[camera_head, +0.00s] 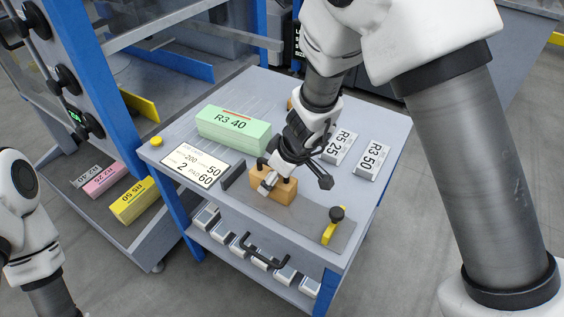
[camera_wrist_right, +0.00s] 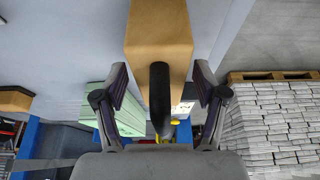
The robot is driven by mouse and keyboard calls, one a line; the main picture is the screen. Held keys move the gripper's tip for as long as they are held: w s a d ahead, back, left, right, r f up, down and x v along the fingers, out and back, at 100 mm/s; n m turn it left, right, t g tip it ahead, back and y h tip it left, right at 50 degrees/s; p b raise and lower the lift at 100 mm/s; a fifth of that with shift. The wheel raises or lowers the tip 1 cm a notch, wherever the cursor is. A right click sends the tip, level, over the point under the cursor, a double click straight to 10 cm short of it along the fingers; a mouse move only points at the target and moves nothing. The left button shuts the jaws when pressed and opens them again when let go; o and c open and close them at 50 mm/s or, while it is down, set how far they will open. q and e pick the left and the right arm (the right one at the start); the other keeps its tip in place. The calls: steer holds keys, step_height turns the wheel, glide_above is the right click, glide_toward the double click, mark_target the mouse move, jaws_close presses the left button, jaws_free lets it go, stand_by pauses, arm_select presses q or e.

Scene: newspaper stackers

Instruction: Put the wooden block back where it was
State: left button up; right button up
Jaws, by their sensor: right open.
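The wooden block (camera_head: 283,192) stands on a dark grey strip near the front of the small table. In the head view my right gripper (camera_head: 292,174) is over it and partly covers it. The right wrist view shows a wooden block (camera_wrist_right: 160,28) with a dark rounded knob (camera_wrist_right: 160,85) between my spread fingers. The right gripper in that view (camera_wrist_right: 161,92) is open; the fingers do not appear to press on the block. My left arm shows at the left edge of the head view, its gripper out of frame.
A green stack marked R3 40 (camera_head: 233,127) and a label card (camera_head: 195,166) lie left of the block. Labelled grey-white bundles (camera_head: 372,159) lie to the right. A yellow stop with black knob (camera_head: 333,226) is at the strip's right end. Another wooden piece (camera_head: 290,104) shows behind my arm.

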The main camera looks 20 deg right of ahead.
steer(key=p+v, duration=0.3)
steer(key=v, duration=0.8)
steer(key=shift+s+r, duration=0.1)
steer(key=shift+s, duration=0.05)
